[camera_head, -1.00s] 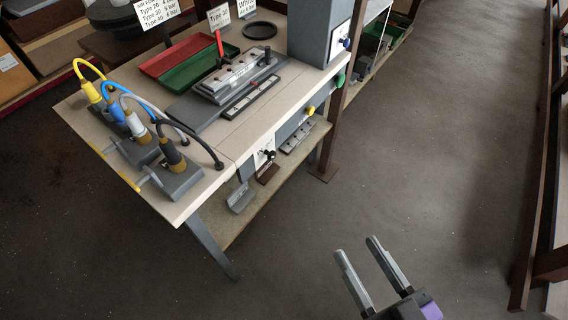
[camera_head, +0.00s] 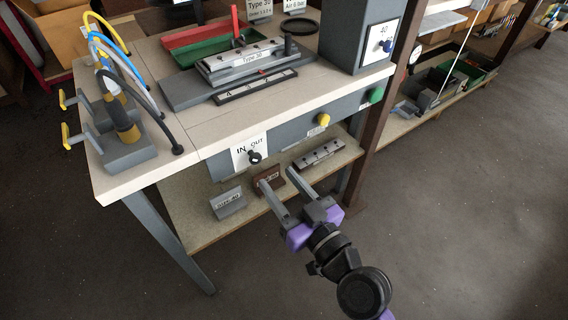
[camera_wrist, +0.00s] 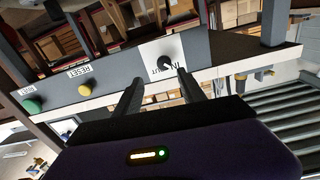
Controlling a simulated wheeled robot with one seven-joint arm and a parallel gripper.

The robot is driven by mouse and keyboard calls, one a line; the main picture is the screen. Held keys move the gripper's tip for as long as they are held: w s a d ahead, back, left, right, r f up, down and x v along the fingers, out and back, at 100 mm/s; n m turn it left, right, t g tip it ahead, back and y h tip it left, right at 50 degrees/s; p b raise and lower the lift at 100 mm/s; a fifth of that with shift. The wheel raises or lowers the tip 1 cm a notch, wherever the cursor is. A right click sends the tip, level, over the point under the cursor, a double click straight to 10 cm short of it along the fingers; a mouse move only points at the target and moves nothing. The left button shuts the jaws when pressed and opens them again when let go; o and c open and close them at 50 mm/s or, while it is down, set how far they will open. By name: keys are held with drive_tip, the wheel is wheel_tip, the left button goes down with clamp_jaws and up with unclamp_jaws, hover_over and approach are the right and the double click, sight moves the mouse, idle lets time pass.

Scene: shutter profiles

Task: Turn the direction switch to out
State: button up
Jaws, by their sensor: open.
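The direction switch (camera_head: 254,157) is a small black knob on a white plate marked IN and OUT, on the front panel below the table top. Its exact setting is too small to tell. In the wrist view the switch (camera_wrist: 165,63) appears upside down, just beyond and between my fingertips. My gripper (camera_head: 276,185) is open and empty, in front of and below the switch in the head view. Its fingers point toward the panel and appear apart from the knob. The gripper also shows in the wrist view (camera_wrist: 159,85).
A yellow reset button (camera_head: 323,119) and a green button (camera_head: 376,95) sit right of the switch. Labelled blocks, including a grey one (camera_head: 228,203), stand on the lower shelf (camera_head: 185,222). A table leg (camera_head: 180,235) stands at left. Floor at right is clear.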

sight(257, 161)
drive_tip(key=shift+n, duration=0.5)
drive_tip(key=shift+s+a+f+p+x, duration=0.1)
drive_tip(key=shift+p+x, duration=0.1)
drive_tip(key=shift+x, duration=1.1)
drive_tip(key=shift+s+a+f+p+x, duration=0.1)
drive_tip(key=shift+p+x, duration=0.05)
drive_tip(key=shift+x, duration=1.1)
drive_tip(key=shift+a+f+p+x, duration=0.1)
drive_tip(key=shift+a+p+x, duration=0.1)
drive_tip(key=shift+x, duration=1.1)
clamp_jaws()
